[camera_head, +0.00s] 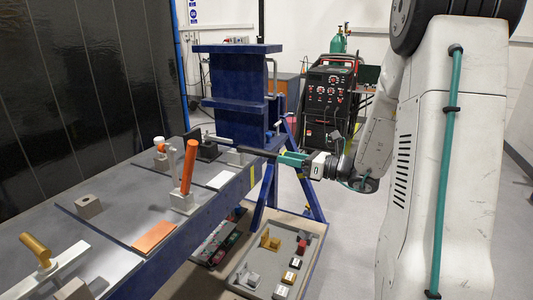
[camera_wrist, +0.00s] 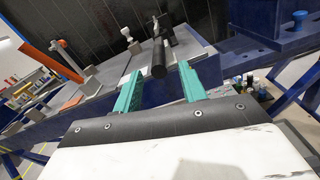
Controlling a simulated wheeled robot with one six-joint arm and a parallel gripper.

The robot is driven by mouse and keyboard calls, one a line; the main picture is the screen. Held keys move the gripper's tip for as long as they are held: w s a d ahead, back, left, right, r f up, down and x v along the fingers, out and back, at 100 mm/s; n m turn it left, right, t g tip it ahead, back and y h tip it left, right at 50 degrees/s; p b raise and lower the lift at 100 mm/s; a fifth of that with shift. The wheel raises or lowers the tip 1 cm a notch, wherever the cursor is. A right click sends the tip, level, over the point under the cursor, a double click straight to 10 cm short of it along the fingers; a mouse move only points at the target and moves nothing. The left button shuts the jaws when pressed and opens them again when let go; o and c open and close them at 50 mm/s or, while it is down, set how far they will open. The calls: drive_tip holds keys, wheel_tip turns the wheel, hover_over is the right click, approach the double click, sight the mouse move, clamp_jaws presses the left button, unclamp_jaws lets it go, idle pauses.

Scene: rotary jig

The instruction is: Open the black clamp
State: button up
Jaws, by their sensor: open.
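The black clamp (camera_head: 207,149) is at the far end of the blue jig table, and its black handle (camera_head: 250,151) sticks out past the table edge toward my gripper (camera_head: 288,158). In the wrist view the black handle (camera_wrist: 158,60) points at the camera, its end between or just ahead of the two green fingers of my gripper (camera_wrist: 160,72). The fingers are apart, with a gap on each side of the handle. I cannot tell how deep the handle lies between them. The clamp's body is partly hidden behind its handle in the wrist view.
An orange-handled clamp (camera_head: 189,168) stands upright nearer on the table (camera_head: 120,220). A yellow-handled clamp (camera_head: 36,250) is at the near left. A blue column (camera_head: 235,85) rises behind the black clamp. A grey tray (camera_head: 250,285) with parts sits below.

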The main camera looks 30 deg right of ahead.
sight(256, 151)
drive_tip(key=x, duration=0.6)
drive_tip(key=shift+w+a, duration=0.25)
clamp_jaws()
